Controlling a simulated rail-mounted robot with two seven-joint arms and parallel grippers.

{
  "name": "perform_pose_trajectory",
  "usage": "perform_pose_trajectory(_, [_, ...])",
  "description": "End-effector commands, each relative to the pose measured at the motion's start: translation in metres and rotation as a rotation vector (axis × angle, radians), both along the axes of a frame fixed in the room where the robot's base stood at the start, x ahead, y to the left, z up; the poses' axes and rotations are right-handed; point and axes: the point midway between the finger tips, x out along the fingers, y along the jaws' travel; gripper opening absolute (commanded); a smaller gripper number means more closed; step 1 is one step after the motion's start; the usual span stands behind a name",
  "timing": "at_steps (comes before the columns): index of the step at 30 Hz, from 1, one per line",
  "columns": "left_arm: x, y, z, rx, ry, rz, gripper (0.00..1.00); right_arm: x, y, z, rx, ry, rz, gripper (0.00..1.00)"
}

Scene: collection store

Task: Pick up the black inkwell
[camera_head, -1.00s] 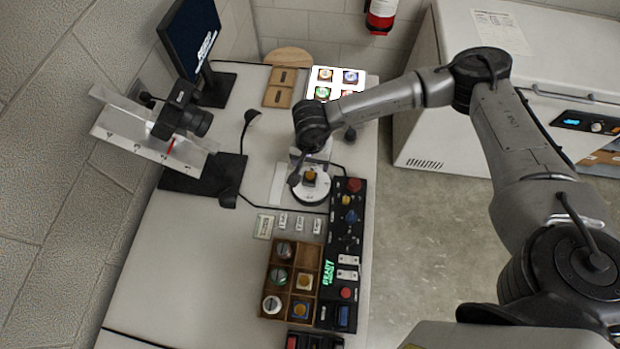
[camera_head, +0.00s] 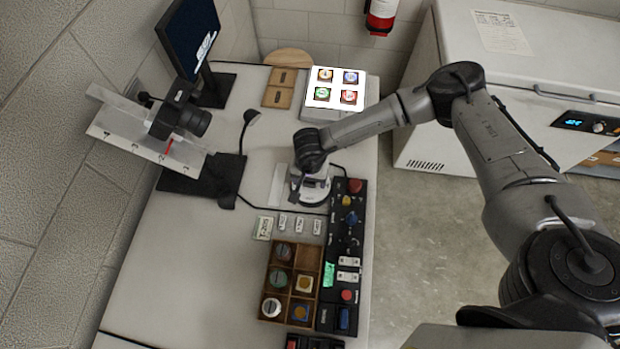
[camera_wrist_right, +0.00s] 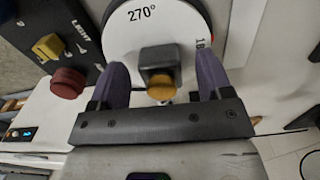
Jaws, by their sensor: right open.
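The black inkwell (camera_wrist_right: 160,57), a dark squarish block with a yellow-gold round part, stands on a white round turntable (camera_wrist_right: 190,20) marked with degrees in the right wrist view. In the head view my right arm covers it, over the turntable (camera_head: 317,198). My right gripper (camera_wrist_right: 162,80) is open, with one purple-grey finger on each side of the inkwell. Gaps show between the fingers and the block. In the head view my right gripper (camera_head: 300,188) is partly hidden by its own wrist. My left gripper is not in view.
A black control panel (camera_head: 346,240) with knobs and buttons runs right beside the turntable. A wooden compartment tray (camera_head: 308,258) with several small items lies nearer. A lit picture panel (camera_head: 337,77) stands behind. A camera (camera_head: 180,115) on a stand is left. The table's left front is clear.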

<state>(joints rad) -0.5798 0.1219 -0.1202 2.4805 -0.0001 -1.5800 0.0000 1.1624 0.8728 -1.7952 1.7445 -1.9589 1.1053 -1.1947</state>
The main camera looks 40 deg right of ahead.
Motion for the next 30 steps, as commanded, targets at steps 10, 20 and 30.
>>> perform_pose_trajectory(10, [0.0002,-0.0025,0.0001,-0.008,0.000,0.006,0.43,-0.0001,0.0001,-0.0007,0.000,0.000,0.000,0.62])
perform_pose_trajectory(20, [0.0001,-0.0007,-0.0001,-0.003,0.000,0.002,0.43,-0.0001,-0.0001,-0.0006,0.000,0.000,0.000,0.30])
perform_pose_trajectory(30, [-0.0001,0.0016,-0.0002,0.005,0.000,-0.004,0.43,0.0001,0.0000,-0.0003,0.000,0.000,0.000,0.16])
